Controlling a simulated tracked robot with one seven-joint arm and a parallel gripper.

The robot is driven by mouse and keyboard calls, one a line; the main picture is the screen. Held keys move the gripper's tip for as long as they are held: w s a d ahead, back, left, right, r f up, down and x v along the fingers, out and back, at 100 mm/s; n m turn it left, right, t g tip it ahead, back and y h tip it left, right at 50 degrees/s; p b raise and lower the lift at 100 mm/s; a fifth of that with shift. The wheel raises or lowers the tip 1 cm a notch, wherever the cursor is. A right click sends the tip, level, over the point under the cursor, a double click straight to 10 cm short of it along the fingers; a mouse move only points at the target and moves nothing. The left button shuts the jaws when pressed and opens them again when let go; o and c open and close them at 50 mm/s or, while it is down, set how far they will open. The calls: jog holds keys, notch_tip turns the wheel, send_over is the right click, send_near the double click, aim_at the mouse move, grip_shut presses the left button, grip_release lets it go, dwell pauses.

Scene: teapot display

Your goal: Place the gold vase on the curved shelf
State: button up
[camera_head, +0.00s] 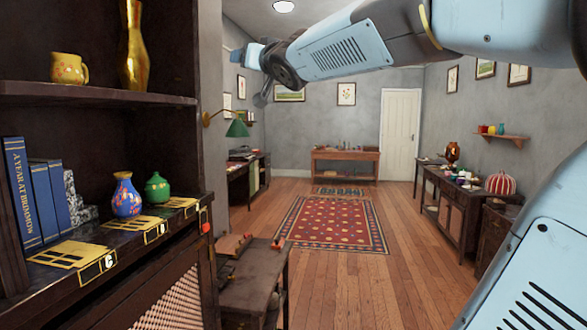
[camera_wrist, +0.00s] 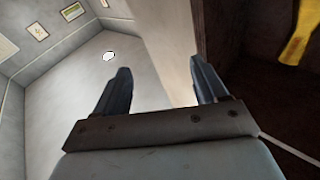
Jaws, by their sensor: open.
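The gold vase (camera_head: 133,52) stands upright on the upper shelf (camera_head: 80,93) of the dark cabinet at the left in the head view, its top cut off by the frame. Part of a gold thing, likely this vase (camera_wrist: 299,34), shows at the upper right of the wrist view. My gripper (camera_wrist: 158,66) is open, with nothing between its fingers. In the head view my arm's end is to the right of the cabinet, apart from the vase. I cannot tell for sure which shelf is the curved one; a small wall shelf (camera_head: 512,138) hangs on the right wall.
A yellow patterned mug (camera_head: 69,69) stands left of the vase. Below are a blue vase (camera_head: 126,195), a green pot (camera_head: 158,188) and blue books (camera_head: 22,190). A low wooden table (camera_head: 255,275) is beside the cabinet. The floor around the red rug (camera_head: 335,224) looks clear.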

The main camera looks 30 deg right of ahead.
jog(key=s+d+f+m+g+h, duration=0.15)
jog(key=s+f+g, duration=0.3)
jog(key=f, duration=0.65)
jog(key=s+f+g+h, duration=0.25)
jog(key=s+f, duration=0.35)
jog(key=f, duration=0.4)
jog(key=s+a+f+n+g+y, duration=0.2)
jog(key=s+a+f+g, duration=0.2)
jog(key=s+f, duration=1.1)
notch_tip(320, 180, down, 3)
jog(key=g, duration=0.3)
jog(key=shift+s+r+y, duration=0.15)
jog(key=shift+y, duration=0.15)
